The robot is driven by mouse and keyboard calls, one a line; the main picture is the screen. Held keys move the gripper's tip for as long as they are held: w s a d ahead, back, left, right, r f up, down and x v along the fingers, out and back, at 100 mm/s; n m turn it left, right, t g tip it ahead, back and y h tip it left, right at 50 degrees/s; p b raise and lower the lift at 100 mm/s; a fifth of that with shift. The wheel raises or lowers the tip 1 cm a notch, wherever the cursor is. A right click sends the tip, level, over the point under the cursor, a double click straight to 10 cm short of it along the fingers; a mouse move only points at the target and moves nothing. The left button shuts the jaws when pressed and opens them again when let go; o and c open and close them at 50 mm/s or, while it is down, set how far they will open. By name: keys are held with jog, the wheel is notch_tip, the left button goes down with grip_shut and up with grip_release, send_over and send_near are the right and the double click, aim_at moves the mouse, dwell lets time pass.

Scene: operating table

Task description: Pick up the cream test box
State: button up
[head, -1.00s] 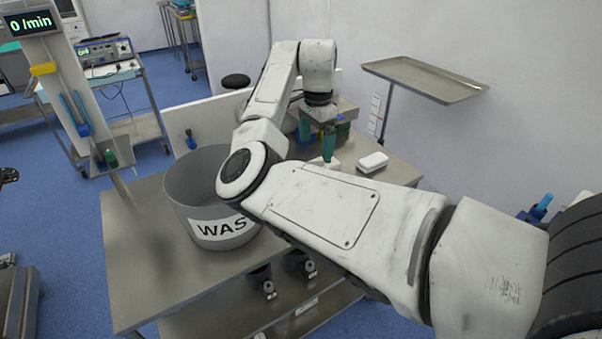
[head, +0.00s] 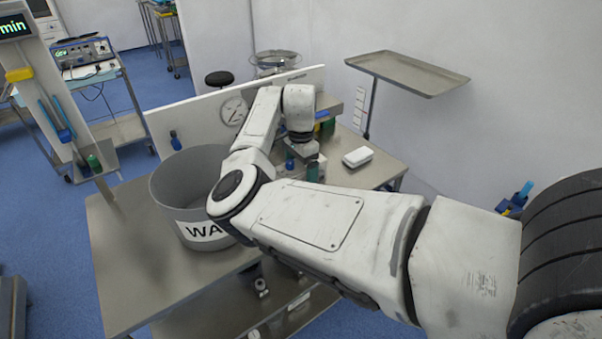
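My gripper (head: 303,160) hangs down from the arm's end over the right part of the steel table (head: 135,262). One green finger (head: 313,172) shows; a small blue shape (head: 289,161) stands at its left, and I cannot tell whether it is the other finger or a bottle. A pale, off-white box (head: 357,157) lies flat on the table to the right of the gripper, apart from it. It may be the cream test box; its exact colour is hard to tell. My arm hides the table under and in front of the gripper.
A grey waste bin (head: 175,190) stands left of my forearm, close to it. A white panel (head: 190,120) with a round clock (head: 233,110) runs along the table's back. A small blue bottle (head: 175,141) stands behind the bin. A metal tray stand (head: 408,75) is beyond the table.

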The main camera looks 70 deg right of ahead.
jog(key=shift+c, duration=0.2)
jog(key=c, duration=1.3)
jog(key=shift+r, duration=0.1)
